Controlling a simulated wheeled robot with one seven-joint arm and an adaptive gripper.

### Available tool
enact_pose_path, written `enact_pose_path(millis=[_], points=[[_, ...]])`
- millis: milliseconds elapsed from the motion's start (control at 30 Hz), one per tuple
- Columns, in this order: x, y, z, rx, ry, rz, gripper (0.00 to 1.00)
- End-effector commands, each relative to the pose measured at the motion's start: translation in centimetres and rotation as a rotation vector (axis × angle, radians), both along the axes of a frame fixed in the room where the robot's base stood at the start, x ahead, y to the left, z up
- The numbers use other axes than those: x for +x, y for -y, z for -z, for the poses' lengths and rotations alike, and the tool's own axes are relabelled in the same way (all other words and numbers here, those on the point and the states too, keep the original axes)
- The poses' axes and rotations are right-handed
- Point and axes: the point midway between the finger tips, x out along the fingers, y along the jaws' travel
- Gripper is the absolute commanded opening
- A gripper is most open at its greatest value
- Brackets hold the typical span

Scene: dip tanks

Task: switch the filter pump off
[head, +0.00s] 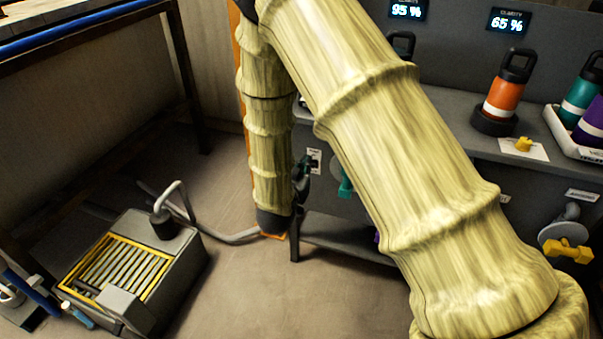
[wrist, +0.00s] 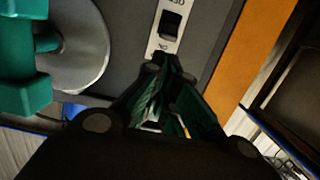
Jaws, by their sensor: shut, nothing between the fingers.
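A white switch plate (head: 314,160) with a dark rocker is on the front panel of the grey bench. The wrist view shows the plate (wrist: 163,44) and its black rocker (wrist: 170,24) close up; the lettering is only partly legible, and I cannot tell the rocker's position. My gripper (head: 304,167) is shut and empty beside the plate. In the wrist view its dark green fingertips (wrist: 168,66) are just below the plate's lower end; contact is unclear. A grey box with a yellow-edged grille (head: 185,270), perhaps the filter pump, stands on the floor with a hose.
A teal valve handle (wrist: 38,65) on a grey disc is left of the plate. An orange post (wrist: 255,50) is to the right. A yellow valve handle (head: 567,250) is farther along the bench. An orange bottle (head: 505,92) stands on top. The central floor is clear.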

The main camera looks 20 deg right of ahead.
Motion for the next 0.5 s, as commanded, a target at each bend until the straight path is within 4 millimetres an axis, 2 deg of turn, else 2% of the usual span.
enact_pose_path(millis=[200,500], points=[[2.5,1.7,0.6,0.0,0.0,0.0,0.0],[3.9,2.7,0.8,0.0,-0.001,0.001,0.0]])
